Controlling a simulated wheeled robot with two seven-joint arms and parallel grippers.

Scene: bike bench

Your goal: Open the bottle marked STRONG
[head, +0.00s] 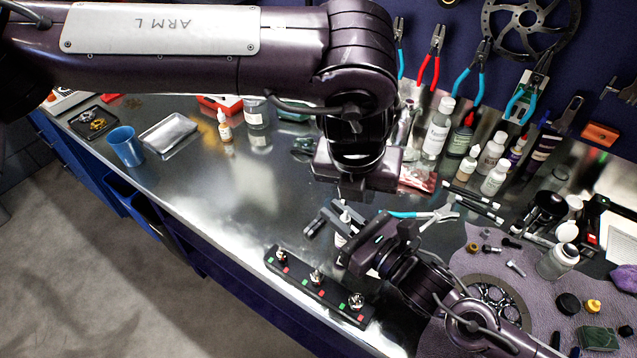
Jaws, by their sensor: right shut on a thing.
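My right gripper (336,226) reaches in from the lower right and is shut on a small bottle (341,239) with a white label and a pale nozzle top. Dark fingers and the gripper body hide much of the bottle, and its label is too small to read, so I cannot tell whether it says STRONG. My left arm crosses the top of the head view. Its gripper (353,187) points down just above and behind the bottle's top. Its fingertips are largely hidden, so I cannot tell if it is open.
A black strip with several metal fittings (316,284) lies at the bench's front edge. Several bottles, including a tall white one (437,128), stand at the back right. Blue-handled pliers (428,214) lie behind my right gripper. A blue cup (126,146) stands left. The left-middle bench is clear.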

